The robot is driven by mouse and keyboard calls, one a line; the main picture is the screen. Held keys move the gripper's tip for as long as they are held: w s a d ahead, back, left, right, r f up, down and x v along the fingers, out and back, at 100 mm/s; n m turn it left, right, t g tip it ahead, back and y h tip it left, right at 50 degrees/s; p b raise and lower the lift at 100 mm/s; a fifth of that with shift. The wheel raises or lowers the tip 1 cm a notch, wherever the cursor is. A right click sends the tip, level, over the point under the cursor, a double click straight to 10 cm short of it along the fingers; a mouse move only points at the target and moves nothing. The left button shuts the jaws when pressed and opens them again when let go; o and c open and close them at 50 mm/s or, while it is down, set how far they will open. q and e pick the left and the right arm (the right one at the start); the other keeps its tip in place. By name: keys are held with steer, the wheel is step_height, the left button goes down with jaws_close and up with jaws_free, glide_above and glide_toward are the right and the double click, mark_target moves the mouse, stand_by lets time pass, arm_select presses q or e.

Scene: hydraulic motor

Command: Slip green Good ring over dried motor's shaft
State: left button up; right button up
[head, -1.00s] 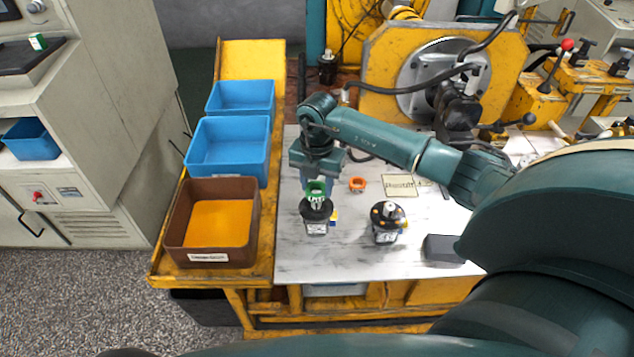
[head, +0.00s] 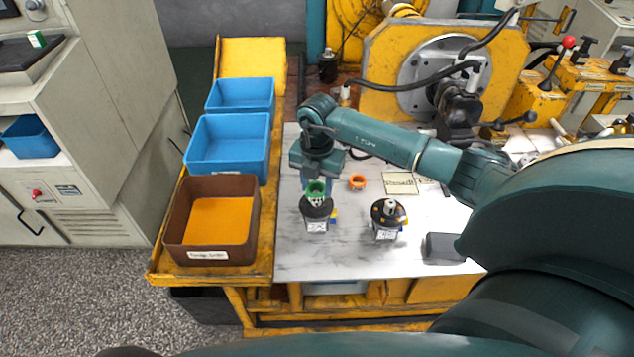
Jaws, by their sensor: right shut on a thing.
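My right gripper (head: 316,178) points down over the table and is shut on the green ring (head: 316,187). The ring is right above the top of the left black motor (head: 317,209). I cannot tell whether the ring is around that motor's shaft or just over it. A second black motor (head: 388,214) stands upright to the right, its pale shaft bare on top. No mark shows clearly which motor is the dried one. My left gripper is not in view.
An orange ring (head: 357,182) lies on the white tabletop (head: 345,256) behind the motors. A labelled card (head: 399,183) and a dark block (head: 442,247) lie to the right. A brown bin (head: 257,222) and blue bins (head: 228,150) stand at the left.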

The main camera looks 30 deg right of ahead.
steer(key=shift+f+b, duration=0.6)
steer(key=shift+f, duration=0.35)
steer(key=o, duration=1)
step_height(320, 180, up, 3)
steer(key=p, duration=0.2)
steer(key=shift+p, duration=0.3)
steer(key=shift+r+p, duration=1.2)
steer(key=shift+r, duration=0.4)
steer(key=shift+f, duration=0.1)
